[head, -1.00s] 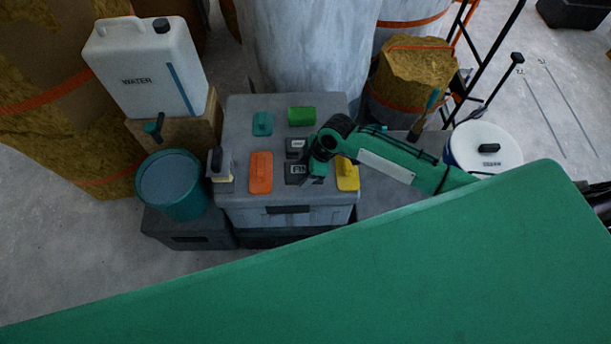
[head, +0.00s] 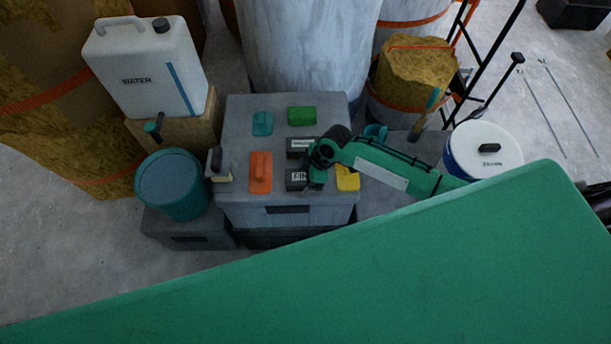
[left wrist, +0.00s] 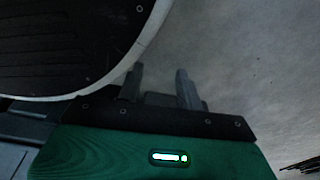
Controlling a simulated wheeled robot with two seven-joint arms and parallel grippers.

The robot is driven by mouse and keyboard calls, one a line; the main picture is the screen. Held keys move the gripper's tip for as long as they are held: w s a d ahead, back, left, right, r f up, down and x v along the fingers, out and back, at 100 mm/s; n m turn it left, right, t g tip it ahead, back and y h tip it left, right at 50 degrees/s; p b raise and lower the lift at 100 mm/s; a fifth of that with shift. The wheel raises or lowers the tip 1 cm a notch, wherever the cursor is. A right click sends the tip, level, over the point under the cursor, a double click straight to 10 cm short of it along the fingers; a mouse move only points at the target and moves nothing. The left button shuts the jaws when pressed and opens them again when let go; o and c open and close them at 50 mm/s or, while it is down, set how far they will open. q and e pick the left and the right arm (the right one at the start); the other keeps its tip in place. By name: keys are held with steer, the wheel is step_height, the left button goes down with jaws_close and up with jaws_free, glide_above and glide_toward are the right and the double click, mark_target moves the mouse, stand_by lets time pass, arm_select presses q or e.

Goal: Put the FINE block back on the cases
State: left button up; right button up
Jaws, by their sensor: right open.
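Grey stacked cases (head: 235,195) stand at the middle of the head view. On their top is a dark plate or block (head: 296,181) lettered "FIN", its right end hidden by my right gripper (head: 318,182). I cannot tell whether it is the FINE block itself or a label. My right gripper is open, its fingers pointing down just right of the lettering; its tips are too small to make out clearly. A second dark lettered plate (head: 300,143) lies behind. My left gripper (left wrist: 161,88) shows in the left wrist view, fingers apart and nothing between them.
Orange (head: 261,172), yellow (head: 348,180), teal (head: 263,123) and green (head: 301,116) pieces sit on the cases. A teal bucket (head: 172,185) and water can (head: 150,75) are left. A white-lidded tub (head: 484,148) is right. A large green panel (head: 330,270) spans the foreground.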

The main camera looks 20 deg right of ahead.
steer(key=shift+r, duration=0.2)
arm_select(q)
steer(key=shift+s+a+f, duration=0.25)
steer(key=shift+s+f, duration=0.25)
steer(key=shift+s, duration=0.3)
arm_select(e)
steer(key=v, duration=1.2)
steer(key=shift+a+f, duration=0.1)
